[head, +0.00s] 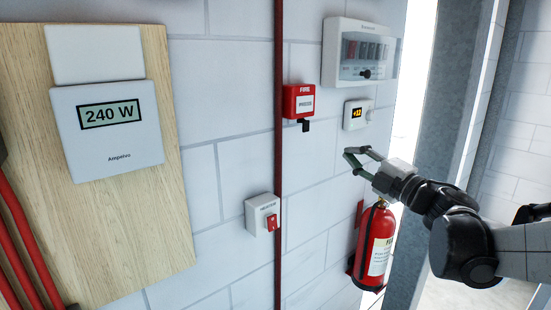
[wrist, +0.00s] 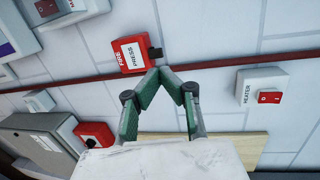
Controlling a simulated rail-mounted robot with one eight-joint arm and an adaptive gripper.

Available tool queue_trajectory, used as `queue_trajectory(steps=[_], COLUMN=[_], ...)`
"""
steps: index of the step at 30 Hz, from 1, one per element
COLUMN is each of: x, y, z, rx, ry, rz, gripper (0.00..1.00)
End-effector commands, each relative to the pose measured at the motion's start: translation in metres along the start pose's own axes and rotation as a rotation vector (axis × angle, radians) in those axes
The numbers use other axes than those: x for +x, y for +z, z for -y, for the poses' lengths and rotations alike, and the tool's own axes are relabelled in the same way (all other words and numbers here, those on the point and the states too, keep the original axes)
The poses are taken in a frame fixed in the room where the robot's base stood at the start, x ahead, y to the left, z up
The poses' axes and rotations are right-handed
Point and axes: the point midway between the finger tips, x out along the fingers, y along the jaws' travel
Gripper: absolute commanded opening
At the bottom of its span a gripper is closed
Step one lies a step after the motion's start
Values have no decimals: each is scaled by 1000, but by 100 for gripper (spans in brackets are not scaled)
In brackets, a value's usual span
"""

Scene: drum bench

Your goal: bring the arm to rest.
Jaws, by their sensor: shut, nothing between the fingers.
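My gripper (head: 358,160) is in front of the white block wall, right of the red pipe in the head view. It is above and slightly left of the fire extinguisher. In the wrist view my gripper (wrist: 160,72) has its two green-padded fingers meeting at the tips, with nothing between them. The tips appear just below the red fire call point in that view, apart from the wall as far as I can tell. My arm reaches in from the right edge of the head view.
A red extinguisher (head: 375,245) hangs below my gripper. A grey post (head: 450,90) stands behind my arm.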

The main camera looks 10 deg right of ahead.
Motion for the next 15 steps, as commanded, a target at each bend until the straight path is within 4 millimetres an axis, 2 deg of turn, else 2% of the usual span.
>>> queue_trajectory(steps=[4,8,11,15], x=[-5,-24,-44,-78], y=[6,17,22,18], z=[-30,-41,-35,-6], rx=[139,319,472,701], ry=[92,153,170,145], rz=[182,376,520,713], gripper=[0,0,0,0])
